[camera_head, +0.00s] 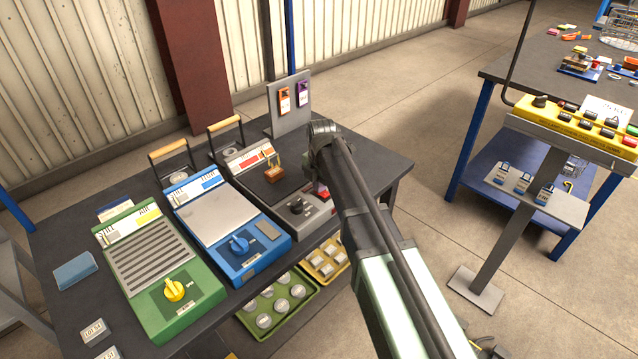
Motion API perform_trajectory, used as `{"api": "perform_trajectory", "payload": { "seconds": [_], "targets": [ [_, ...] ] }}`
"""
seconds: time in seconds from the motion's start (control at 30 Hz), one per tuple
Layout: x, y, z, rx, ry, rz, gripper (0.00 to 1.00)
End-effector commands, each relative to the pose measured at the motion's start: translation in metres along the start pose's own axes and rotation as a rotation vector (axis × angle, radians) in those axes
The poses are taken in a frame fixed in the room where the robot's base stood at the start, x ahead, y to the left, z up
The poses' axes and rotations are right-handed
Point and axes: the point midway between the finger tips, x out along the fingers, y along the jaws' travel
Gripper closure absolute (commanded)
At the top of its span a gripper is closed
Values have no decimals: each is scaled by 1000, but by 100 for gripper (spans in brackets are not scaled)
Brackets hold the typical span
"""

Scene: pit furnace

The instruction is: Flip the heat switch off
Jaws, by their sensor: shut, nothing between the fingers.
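A small red switch (321,191) sits on the front right of a grey unit (318,218) with a dark top plate. It is partly covered by my arm, and its position cannot be read. A black knob (296,206) is to its left on the same front panel. My gripper (316,178) points down at the end of my arm, just above or beside the red switch. It is small and dark here, its fingertips are mostly hidden, and it holds nothing I can see. I cannot tell whether it touches the switch.
A brown piece with yellow prongs (274,172) rests on the grey unit's plate. A blue unit (232,262) and a green unit (170,317) stand to the left. An upright panel (288,118) carries orange and purple tags behind. A yellow control box (572,124) stands right.

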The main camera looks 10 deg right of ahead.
Motion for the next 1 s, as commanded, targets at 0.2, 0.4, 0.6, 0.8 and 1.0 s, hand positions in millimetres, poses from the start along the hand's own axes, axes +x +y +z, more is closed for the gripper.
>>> {"api": "perform_trajectory", "payload": {
  "seconds": [0.2, 0.4, 0.6, 0.8, 1.0],
  "targets": [
    [3, -18, -6, -1, 8, -21, 100],
    [3, -16, -5, -1, 7, -21, 100],
    [-16, -16, -5, -1, 6, -18, 100],
    [-63, -17, -5, -1, 3, -12, 100],
    [-115, -16, -4, -1, 2, -11, 100]
  ]
}}
